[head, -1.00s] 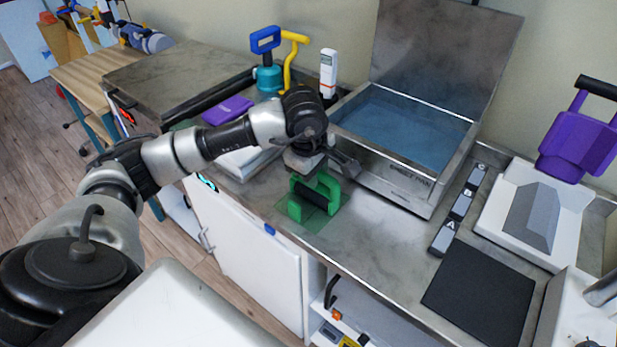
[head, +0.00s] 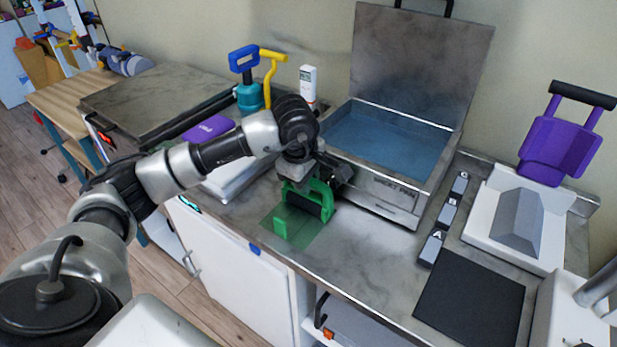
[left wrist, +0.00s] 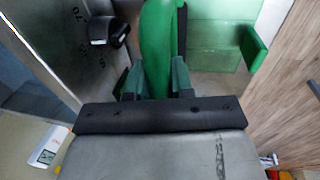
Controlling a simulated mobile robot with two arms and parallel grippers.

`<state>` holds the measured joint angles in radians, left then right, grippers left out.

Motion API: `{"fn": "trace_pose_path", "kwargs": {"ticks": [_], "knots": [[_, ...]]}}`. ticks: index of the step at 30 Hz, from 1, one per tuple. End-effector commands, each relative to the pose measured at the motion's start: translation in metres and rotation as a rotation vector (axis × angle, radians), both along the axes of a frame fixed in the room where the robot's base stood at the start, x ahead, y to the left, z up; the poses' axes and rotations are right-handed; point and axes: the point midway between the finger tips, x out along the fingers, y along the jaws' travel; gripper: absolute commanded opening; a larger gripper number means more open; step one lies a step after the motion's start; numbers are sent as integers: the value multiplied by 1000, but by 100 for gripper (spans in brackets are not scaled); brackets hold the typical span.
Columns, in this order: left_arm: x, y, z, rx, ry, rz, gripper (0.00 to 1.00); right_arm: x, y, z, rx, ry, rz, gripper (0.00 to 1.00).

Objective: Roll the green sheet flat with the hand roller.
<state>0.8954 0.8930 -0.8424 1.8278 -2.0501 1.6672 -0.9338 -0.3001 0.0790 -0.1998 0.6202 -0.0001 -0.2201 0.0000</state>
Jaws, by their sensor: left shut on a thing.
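The hand roller (head: 318,206) has a green frame and a black roll. My left gripper (head: 303,183) is shut on its green handle from above; in the left wrist view the handle (left wrist: 158,45) stands between the fingers. The green sheet (head: 306,238), thin and see-through, lies on the steel counter. The roller is over its back edge; I cannot tell whether the roll touches it. The sheet also shows in the left wrist view (left wrist: 212,60). My right gripper is not in view.
A steel bath (head: 384,150) of blue water with a raised lid stands close behind the roller. Blocks marked A (head: 432,248), B and C, a black mat (head: 470,305) and a white tray (head: 480,222) lie to the right. Counter right of the sheet is clear.

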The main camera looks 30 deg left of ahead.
Motion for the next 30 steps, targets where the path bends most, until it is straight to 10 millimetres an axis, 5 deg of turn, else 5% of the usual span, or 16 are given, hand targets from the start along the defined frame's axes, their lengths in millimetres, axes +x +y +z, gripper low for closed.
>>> {"fn": "trace_pose_path", "kwargs": {"ticks": [21,30], "knots": [[-51,4,-1,1,3,0,0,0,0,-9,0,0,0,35],[-56,4,-1,0,3,0,0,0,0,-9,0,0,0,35]]}}
